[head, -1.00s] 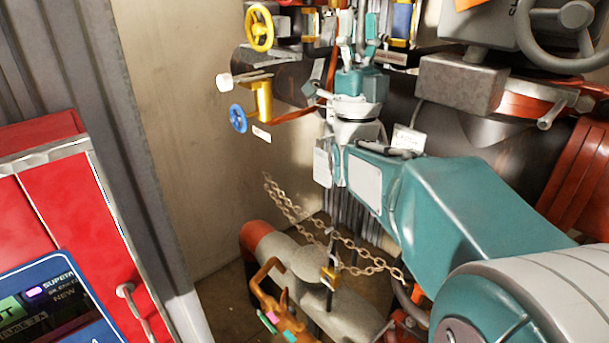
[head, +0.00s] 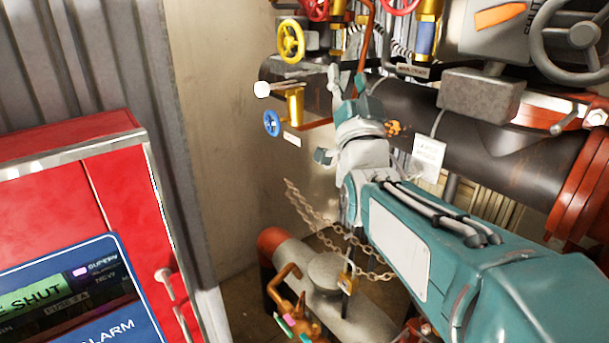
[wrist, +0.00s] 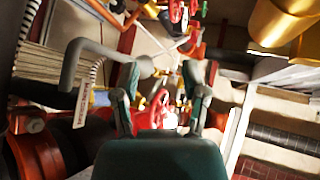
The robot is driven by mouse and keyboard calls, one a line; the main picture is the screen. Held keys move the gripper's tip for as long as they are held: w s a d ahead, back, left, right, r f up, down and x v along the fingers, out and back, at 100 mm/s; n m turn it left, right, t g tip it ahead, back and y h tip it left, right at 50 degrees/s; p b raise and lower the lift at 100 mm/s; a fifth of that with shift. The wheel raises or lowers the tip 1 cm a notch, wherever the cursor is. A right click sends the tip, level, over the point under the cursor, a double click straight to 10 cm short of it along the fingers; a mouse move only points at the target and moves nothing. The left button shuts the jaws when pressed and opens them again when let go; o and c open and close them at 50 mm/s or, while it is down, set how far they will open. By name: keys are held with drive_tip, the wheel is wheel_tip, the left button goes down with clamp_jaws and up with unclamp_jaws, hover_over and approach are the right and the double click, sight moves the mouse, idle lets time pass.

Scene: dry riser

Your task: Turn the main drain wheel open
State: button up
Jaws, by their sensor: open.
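Several handwheels show, and I cannot tell which one the task calls the main drain wheel. In the head view a yellow wheel (head: 291,41) is at upper centre, a blue wheel (head: 272,123) is below it, and red wheels (head: 315,8) are at the top edge. A large grey wheel (head: 575,38) is at upper right. My gripper (head: 347,82) is open and empty, pointing up in front of the dark pipe, right of the yellow wheel. In the wrist view a red wheel (wrist: 157,106) shows beyond the open fingers (wrist: 168,76), apart from them.
A thick dark pipe (head: 500,150) with a red flange crosses behind my arm. A chain (head: 335,237) with a padlock (head: 347,281) hangs over a grey pipe below. A red alarm cabinet (head: 60,190) stands at left. In the wrist view a grey bent handle (wrist: 75,60) is close left.

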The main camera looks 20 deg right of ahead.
drive_tip(key=s+a+f+n+g+y, duration=0.1)
drive_tip(key=s+a+f+g, duration=0.1)
drive_tip(key=f+g, duration=0.2)
drive_tip(key=s+a+f+n+g+y, duration=0.2)
drive_tip(key=f+g, duration=0.3)
drive_tip(key=f, duration=0.6)
drive_tip(key=shift+a+f, duration=0.15)
drive_tip(key=shift+f, duration=0.15)
